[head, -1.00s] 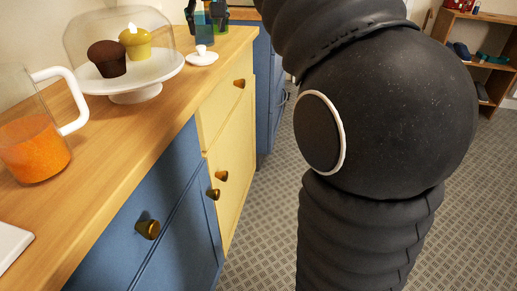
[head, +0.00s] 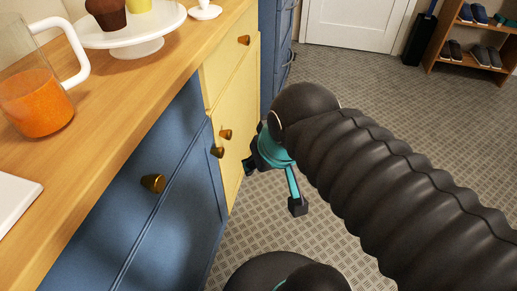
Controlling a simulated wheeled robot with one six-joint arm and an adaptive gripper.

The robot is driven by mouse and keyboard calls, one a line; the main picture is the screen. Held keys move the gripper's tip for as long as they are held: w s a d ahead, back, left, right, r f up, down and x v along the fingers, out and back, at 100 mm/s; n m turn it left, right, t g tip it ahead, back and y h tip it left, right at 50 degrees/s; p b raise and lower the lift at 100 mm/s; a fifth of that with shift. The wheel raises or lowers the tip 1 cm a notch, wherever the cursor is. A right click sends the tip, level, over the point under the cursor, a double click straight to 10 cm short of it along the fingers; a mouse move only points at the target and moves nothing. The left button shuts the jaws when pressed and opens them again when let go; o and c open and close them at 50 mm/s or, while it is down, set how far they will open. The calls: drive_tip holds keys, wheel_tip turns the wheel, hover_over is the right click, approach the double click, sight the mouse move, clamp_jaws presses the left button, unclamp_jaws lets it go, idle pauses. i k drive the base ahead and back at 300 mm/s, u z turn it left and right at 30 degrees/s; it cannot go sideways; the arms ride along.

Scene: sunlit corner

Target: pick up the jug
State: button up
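The jug (head: 36,102) is clear glass with orange liquid in its lower part and a white handle on its right side. It stands upright on the wooden countertop (head: 128,112) at the left, and the picture's left edge cuts it slightly. My gripper (head: 273,186) has teal and black parts and is to the right of the jug, apart from it. It is over the floor beside the cabinet fronts, below the counter's level. Its two fingers are spread, with nothing seen between them.
A white cake stand (head: 140,32) with a brown muffin (head: 106,13) and a yellow one (head: 138,5) stands behind the jug. A white lid (head: 205,11) is farther back. Brass knobs (head: 153,183) stick out from the cabinets. A shoe shelf (head: 470,45) is far right.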

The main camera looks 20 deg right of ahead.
sight(34, 100)
drive_tip(key=u, duration=1.3)
drive_tip(key=k, duration=0.5)
drive_tip(key=u, duration=3.3)
drive_tip(key=k, duration=1.25)
drive_tip(key=z, duration=1.15)
